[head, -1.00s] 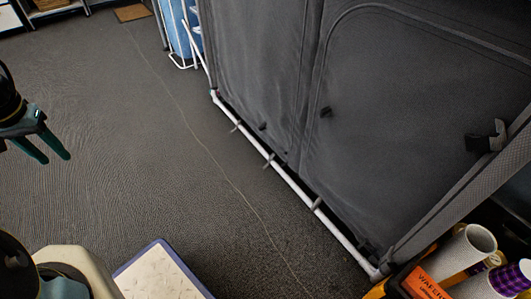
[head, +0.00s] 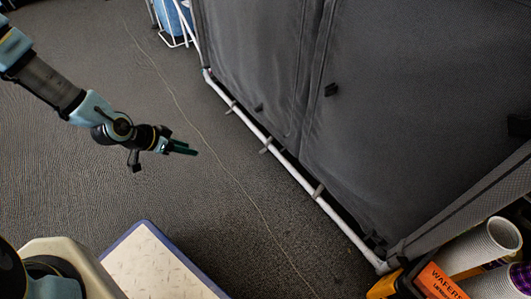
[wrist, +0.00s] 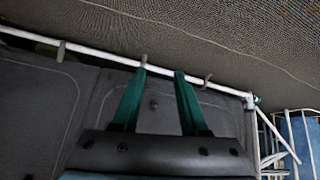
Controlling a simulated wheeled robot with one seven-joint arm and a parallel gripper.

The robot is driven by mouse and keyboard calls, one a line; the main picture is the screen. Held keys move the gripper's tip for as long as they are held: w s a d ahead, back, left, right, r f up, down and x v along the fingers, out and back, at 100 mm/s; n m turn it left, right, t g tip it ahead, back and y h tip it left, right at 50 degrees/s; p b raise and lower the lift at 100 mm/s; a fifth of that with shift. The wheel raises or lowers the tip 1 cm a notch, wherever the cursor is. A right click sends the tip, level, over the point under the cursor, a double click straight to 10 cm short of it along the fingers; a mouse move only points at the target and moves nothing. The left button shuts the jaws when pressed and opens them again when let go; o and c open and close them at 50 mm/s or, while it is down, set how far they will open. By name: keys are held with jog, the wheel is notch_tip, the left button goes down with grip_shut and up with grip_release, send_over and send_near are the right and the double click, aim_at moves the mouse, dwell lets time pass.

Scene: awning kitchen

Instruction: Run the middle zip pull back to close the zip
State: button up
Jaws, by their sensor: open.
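A dark grey fabric cabinet front (head: 410,90) on a white tube frame fills the right of the head view. Small dark tabs that look like zip pulls hang on it: a left one (head: 258,107), a middle one (head: 331,89) and one at the right edge (head: 519,126). A curved seam runs up left of the middle tab; whether its zip is open cannot be made out. My gripper (head: 190,149) is in the air left of the cabinet, apart from it. In the wrist view its two teal fingers (wrist: 161,73) are spread and empty, with a small tab (wrist: 154,104) showing beyond between them.
The white bottom tube (head: 290,170) with several grey straps runs along the cabinet's foot. A pale board with a blue edge (head: 160,265) lies at the bottom. An orange wafer box (head: 440,281) and paper rolls (head: 488,245) stand at bottom right.

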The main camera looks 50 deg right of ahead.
jog(key=s+d+f+m+g+h+b, duration=0.1)
jog(key=s+d+f+m+g+h, duration=0.2)
jog(key=s+d, duration=0.4)
jog(key=h+b, duration=0.1)
jog(key=h, duration=0.2)
send_near(282, 150)
jog(key=b+x, duration=0.4)
jog(key=x, duration=0.2)
jog(key=shift+d+f, duration=0.2)
jog(key=shift+d, duration=0.2)
jog(key=shift+s+d+b, duration=0.15)
jog(key=shift+d+b, duration=0.2)
jog(key=shift+d, duration=0.05)
grip_shut()
